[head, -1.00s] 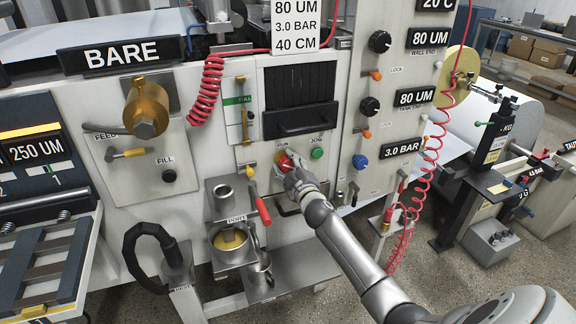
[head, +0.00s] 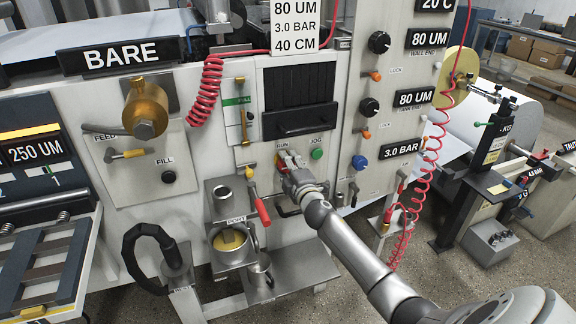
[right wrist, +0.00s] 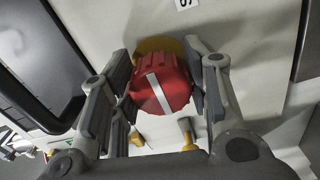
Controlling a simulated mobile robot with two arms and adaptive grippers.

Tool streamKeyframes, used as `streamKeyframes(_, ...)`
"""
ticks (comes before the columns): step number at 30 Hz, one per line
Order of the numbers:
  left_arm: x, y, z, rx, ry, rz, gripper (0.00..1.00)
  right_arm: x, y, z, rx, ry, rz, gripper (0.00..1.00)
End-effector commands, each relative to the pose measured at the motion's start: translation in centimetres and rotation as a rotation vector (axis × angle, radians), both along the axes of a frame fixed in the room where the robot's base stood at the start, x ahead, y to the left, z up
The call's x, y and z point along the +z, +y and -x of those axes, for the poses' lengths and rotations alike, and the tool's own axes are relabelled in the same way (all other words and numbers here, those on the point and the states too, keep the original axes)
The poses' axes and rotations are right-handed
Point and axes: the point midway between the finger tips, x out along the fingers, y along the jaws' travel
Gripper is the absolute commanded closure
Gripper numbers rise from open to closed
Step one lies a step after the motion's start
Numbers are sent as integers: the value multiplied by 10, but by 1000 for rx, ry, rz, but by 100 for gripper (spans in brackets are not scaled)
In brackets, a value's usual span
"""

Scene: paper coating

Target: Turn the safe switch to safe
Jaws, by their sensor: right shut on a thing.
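The safe switch is a red ribbed knob with a white bar across its face, seen in the right wrist view (right wrist: 163,92). It sits on a yellow base on the pale panel, and its white bar is slanted. My right gripper (right wrist: 163,90) has one finger on each side of the knob and is shut on it. In the head view my right gripper (head: 291,163) is at the panel, below the RUN label, and covers most of the knob. My left gripper is not in view.
A green JOG button (head: 317,154) is close to the right of my gripper. A red-handled lever (head: 262,211) is at its lower left. A dark window with a handle (head: 300,122) is just above. A coiled red hose (head: 418,200) hangs to the right.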

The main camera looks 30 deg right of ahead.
Motion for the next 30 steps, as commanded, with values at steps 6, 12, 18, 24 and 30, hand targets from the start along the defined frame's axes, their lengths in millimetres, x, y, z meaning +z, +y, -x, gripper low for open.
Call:
streamKeyframes(6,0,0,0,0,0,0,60,0,1,0,2,2,9,80)
streamKeyframes(12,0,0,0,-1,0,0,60,0,1,0,2,2,8,54)
streamKeyframes(18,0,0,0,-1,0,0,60,0,0,0,1,1,7,34)
streamKeyframes(24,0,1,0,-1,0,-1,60,0,0,0,1,1,6,34)
streamKeyframes(30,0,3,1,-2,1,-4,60,-1,2,6,1,2,6,34)
